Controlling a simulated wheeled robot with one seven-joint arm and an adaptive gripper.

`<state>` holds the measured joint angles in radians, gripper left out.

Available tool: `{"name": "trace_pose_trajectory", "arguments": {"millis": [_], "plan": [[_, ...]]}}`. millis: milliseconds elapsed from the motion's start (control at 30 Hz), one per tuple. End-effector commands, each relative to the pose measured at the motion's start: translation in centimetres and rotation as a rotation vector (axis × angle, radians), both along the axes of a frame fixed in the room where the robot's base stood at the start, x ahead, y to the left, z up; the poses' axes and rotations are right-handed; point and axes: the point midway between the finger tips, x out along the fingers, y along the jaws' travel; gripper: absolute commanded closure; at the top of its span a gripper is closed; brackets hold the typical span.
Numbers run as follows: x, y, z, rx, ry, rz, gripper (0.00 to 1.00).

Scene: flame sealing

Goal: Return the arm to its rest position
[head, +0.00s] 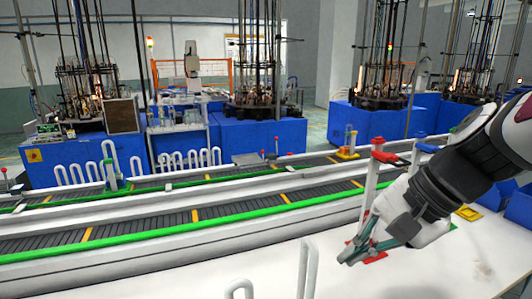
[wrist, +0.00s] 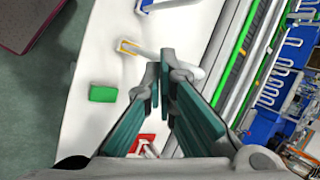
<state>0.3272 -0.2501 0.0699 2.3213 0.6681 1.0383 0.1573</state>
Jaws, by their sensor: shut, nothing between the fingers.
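My gripper (head: 352,250) is at the right of the head view, above the white table (head: 210,281), with the arm coming in from the right edge. Its greenish fingers are together and hold nothing. In the wrist view the gripper (wrist: 158,88) shows the two fingers meeting at their tips, with the table behind them. The gripper is near a stand with a red top (head: 384,157), whose lower part is partly hidden by my arm.
A green block (wrist: 103,93) and a yellow-framed piece (wrist: 128,46) are on the table. White bent tubes (head: 308,268) stand at the front edge. A conveyor with a green rail (head: 150,237) runs behind the table. Blue bins (head: 518,208) are at the right.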

Motion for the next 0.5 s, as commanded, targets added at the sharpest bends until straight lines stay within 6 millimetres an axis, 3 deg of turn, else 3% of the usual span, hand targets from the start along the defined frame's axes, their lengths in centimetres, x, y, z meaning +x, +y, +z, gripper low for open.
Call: {"name": "trace_pose_trajectory", "arguments": {"millis": [33, 200, 333, 500], "plan": [[-1.7, 0.1, 0.2, -0.081, -0.039, 0.074, 1.00], [-6.5, -1.3, 0.3, -0.358, -0.158, 0.309, 1.00], [-8.8, -2.9, 0.5, -0.539, -0.246, 0.455, 1.00], [-10.2, -4.5, 0.9, -0.686, -0.321, 0.567, 1.00]]}}
